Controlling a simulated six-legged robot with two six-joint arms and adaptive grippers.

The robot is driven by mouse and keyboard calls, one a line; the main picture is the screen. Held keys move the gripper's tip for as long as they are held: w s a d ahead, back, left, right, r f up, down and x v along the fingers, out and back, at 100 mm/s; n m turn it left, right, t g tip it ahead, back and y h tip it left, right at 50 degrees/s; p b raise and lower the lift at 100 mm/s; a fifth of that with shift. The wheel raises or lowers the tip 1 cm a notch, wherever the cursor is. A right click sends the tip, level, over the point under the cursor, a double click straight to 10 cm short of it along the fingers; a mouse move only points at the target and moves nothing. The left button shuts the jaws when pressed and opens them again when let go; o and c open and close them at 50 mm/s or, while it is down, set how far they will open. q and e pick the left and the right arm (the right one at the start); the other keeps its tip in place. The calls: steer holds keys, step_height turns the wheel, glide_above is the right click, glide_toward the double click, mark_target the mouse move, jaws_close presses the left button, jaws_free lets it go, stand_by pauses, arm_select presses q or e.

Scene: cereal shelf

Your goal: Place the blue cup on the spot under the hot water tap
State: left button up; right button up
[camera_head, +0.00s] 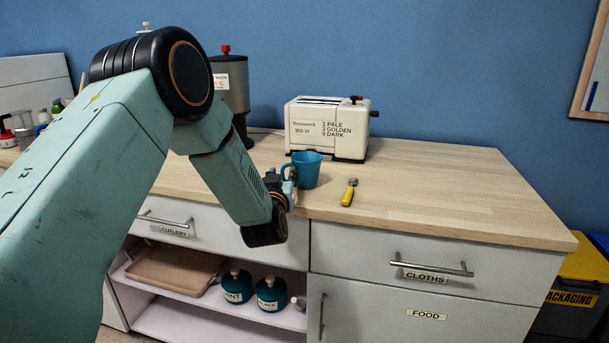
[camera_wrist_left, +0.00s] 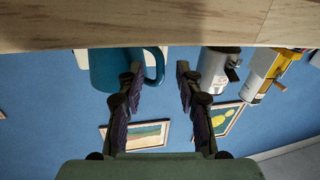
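The blue cup (camera_head: 306,170) stands upright on the wooden counter in front of the toaster, its handle towards my left gripper. My left gripper (camera_head: 290,186) is at the handle side, low over the counter's front part. In the left wrist view, which is upside down, the fingers (camera_wrist_left: 158,72) are apart and the blue cup's handle (camera_wrist_left: 159,66) shows between their tips; contact is unclear. A grey hot water urn (camera_head: 236,95) with a red-knobbed lid stands behind my left arm. Its tap and the spot beneath are hidden. My right gripper is not in view.
A white toaster (camera_head: 328,128) stands just behind the cup. A yellow-handled tool (camera_head: 349,192) lies right of the cup. The counter (camera_head: 450,205) is clear on the right. Drawers and an open shelf (camera_head: 205,315) with teal canisters (camera_head: 270,294) are below.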

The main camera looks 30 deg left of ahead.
arm_select(q)
steer(key=shift+w+a+f, duration=0.15)
steer(key=c, duration=0.3)
jaws_close()
stand_by(0.3)
